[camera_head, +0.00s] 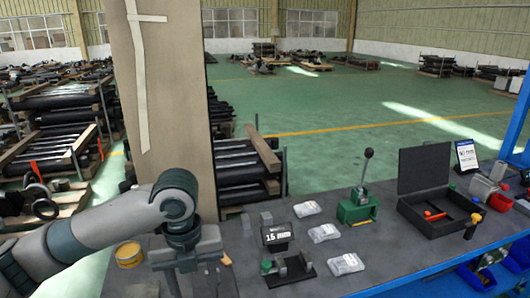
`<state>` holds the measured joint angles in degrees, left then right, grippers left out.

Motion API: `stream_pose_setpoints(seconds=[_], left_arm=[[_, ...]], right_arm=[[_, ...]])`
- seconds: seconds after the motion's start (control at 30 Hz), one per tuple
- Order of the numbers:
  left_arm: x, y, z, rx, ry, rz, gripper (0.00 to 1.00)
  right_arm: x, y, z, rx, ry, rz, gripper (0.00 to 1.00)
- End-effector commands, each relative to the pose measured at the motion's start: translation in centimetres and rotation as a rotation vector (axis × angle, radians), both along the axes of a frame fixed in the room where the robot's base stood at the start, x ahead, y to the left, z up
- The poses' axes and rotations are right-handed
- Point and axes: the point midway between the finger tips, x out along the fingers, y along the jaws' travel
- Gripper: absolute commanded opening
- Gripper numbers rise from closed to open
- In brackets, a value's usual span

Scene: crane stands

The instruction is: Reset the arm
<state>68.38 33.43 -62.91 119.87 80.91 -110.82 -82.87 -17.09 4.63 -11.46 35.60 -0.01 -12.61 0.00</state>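My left arm (110,225) comes in from the left and bends down over the left part of the dark workbench (370,250). My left gripper (193,282) points down at the bottom edge of the picture. Its two fingers stand apart with a gap between them, and I see nothing held there. The lower ends of the fingers are close to or past the frame edge. My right arm and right gripper are not in view.
Several small packets, a green lever device (358,205) and an open black case (430,190) stand farther right. Blue bins (478,275) hang at bottom right.

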Motion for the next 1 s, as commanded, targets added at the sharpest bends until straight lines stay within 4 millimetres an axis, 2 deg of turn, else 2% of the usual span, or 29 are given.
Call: stream_pose_setpoints(seconds=[0.33,0.57,0.77,1.0], left_arm=[[-0.5,-1.5,-2.0,-0.051,-0.006,0.067,0.49],[-1.2,-3.4,-4.2,-0.119,-0.01,0.16,0.49],[-2.4,-5.8,-7.0,-0.215,-0.004,0.312,0.49],[-4.2,-8.6,-10.9,-0.365,0.026,0.609,0.49]], right_arm=[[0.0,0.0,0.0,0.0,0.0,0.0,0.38],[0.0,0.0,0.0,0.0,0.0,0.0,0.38],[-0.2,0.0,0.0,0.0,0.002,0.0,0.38],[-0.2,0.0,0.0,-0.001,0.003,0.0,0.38]])
